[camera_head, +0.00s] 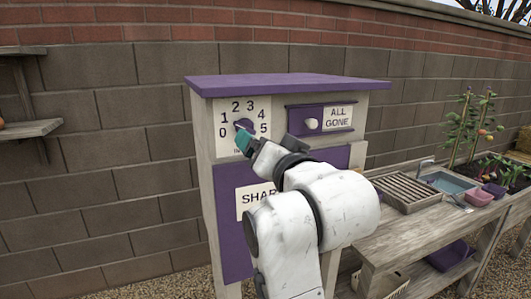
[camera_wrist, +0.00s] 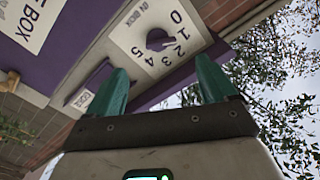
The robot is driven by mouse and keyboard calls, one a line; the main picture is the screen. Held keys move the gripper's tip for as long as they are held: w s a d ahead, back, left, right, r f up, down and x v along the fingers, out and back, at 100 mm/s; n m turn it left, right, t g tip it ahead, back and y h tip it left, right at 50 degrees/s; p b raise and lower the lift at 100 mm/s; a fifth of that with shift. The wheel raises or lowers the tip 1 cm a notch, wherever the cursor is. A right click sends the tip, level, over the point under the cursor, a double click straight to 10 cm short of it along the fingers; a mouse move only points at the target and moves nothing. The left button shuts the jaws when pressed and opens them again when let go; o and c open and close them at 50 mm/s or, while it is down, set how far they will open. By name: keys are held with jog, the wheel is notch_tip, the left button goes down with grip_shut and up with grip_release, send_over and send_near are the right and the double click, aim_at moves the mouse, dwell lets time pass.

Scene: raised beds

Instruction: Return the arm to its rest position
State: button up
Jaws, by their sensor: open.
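My white arm reaches up in front of a purple-and-grey wooden cabinet (camera_head: 232,181). My gripper (camera_head: 243,141) is by the lower part of its numbered dial plate (camera_head: 228,146). In the wrist view my gripper (camera_wrist: 161,82) has its two teal fingers apart with nothing between them. The purple dial knob (camera_wrist: 158,40) lies beyond the fingertips, with a visible gap. The knob (camera_head: 243,124) also shows in the head view. The arm hides part of the "SHAR..." sign (camera_head: 252,201).
A wooden bench (camera_head: 420,225) with a slatted rack (camera_head: 406,189) and basin (camera_head: 446,182) stands at right. A wall shelf (camera_head: 30,129) is at far left. Gravel lies below.

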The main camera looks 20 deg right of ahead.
jog(key=shift+s, duration=0.15)
dwell(0.3)
jog(key=s+d+f+n+g, duration=0.1)
jog(key=s+d+f+g, duration=0.2)
jog(key=f, duration=0.8)
jog(key=s+d+f+n+g, duration=0.1)
jog(key=s+f+g, duration=0.3)
jog(key=f, duration=0.7)
jog(key=s+d+f+n+g, duration=0.15)
jog(key=s+f, duration=0.35)
jog(key=f, duration=0.5)
jog(key=s+d+f+n+g, duration=0.1)
jog(key=s+f+g, duration=0.3)
jog(key=s+f, duration=0.5)
jog(key=s+d+f+n+g, duration=0.1)
jog(key=s+f+g, duration=0.3)
jog(key=s, duration=1.3)
notch_tip(320, 180, down, 5)
jog(key=shift+d+r, duration=0.1)
jog(key=shift+d, duration=0.25)
